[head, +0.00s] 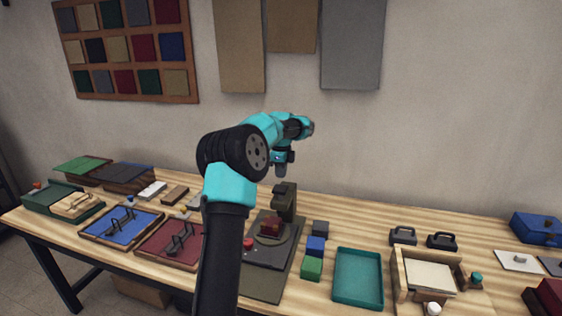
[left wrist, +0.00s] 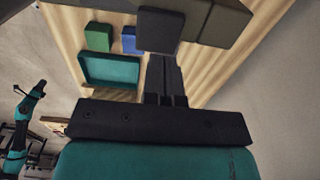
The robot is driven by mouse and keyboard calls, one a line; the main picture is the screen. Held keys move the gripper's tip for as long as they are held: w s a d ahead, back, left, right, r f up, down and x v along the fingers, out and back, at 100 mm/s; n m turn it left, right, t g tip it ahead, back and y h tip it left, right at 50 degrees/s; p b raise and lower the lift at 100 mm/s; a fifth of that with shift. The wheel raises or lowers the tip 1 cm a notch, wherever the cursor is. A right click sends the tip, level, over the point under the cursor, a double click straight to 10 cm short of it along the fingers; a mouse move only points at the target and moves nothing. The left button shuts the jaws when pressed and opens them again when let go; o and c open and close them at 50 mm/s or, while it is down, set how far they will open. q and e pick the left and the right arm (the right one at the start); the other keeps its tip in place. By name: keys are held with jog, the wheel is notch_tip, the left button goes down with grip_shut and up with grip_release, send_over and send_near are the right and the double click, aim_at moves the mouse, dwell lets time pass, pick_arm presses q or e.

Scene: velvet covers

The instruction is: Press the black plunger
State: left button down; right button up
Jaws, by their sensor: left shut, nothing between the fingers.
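My left gripper (head: 280,171) is shut and empty, pointing down above the dark olive press (head: 286,203) in the head view. In the left wrist view its closed fingers (left wrist: 163,62) reach up to a dark block, which looks like the black plunger (left wrist: 159,32), in front of the olive press body (left wrist: 222,22). Fingertips and block overlap in that view; I cannot tell whether they touch. In the head view the plunger cannot be made out clearly. A dark red block (head: 270,226) sits under the press head. My right arm shows small in the left wrist view; its gripper is unclear.
A blue block (head: 315,245) and green block (head: 311,268) stand right of the press, beside a teal tray (head: 358,305). Blue (head: 120,226) and maroon (head: 165,250) trays lie to the left. A wooden box (head: 400,285) stands further right. My left arm hides part of the table.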

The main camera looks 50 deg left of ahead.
aim_at(281, 188)
pick_arm(q)
jog(key=shift+f, duration=2.2)
jog(key=shift+f, duration=0.1)
jog(key=shift+d+f, duration=0.1)
jog(key=shift+f, duration=1.75)
notch_tip(281, 188, up, 15)
